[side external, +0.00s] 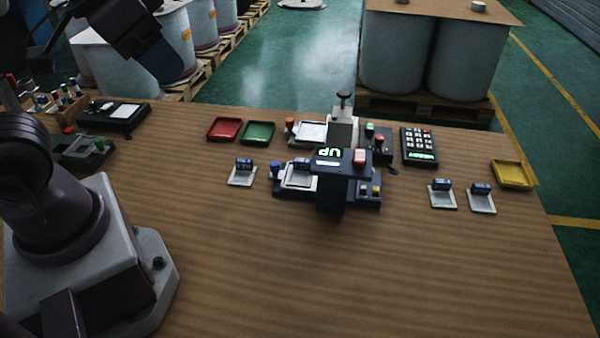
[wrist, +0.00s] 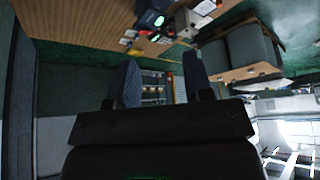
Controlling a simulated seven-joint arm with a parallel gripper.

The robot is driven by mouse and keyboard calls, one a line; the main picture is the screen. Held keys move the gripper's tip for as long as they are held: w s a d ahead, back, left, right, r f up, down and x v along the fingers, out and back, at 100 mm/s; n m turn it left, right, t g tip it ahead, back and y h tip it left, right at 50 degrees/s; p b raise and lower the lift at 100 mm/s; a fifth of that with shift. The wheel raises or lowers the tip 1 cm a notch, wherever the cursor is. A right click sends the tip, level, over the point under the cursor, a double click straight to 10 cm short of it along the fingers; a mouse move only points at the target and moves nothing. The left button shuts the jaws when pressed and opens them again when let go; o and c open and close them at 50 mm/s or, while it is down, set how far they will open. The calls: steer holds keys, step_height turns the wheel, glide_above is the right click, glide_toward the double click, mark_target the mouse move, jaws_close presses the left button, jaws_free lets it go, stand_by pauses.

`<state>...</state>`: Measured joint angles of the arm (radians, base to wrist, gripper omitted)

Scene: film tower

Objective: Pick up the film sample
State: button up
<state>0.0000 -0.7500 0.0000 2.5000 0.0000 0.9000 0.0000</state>
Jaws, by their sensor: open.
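Several small pale squares with dark blue labelled blocks at their back edges lie on the wooden table; I cannot tell which one is the film sample. One pale square (side external: 241,179) is left of the central device, one (side external: 299,180) lies on the device's left part, and two, a nearer one (side external: 443,200) and a farther-right one (side external: 482,204), are at the right. The dark central device (side external: 330,190) shows "UP". My gripper (wrist: 160,78) is open in the wrist view, its fingers apart with nothing held between them. It is raised away from the table items.
A red tray (side external: 224,129), a green tray (side external: 258,133) and a yellow tray (side external: 513,174) lie on the table (side external: 400,280). A keypad (side external: 419,146) stands right of the device. Large drums (side external: 398,55) stand behind. The table's front is clear.

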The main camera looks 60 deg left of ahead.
steer(key=n+g, duration=0.6)
steer(key=n, duration=2.1)
glide_above(302, 160)
step_height(302, 160, down, 20)
step_height(302, 160, down, 12)
steer(key=shift+f, duration=0.25)
jaws_close()
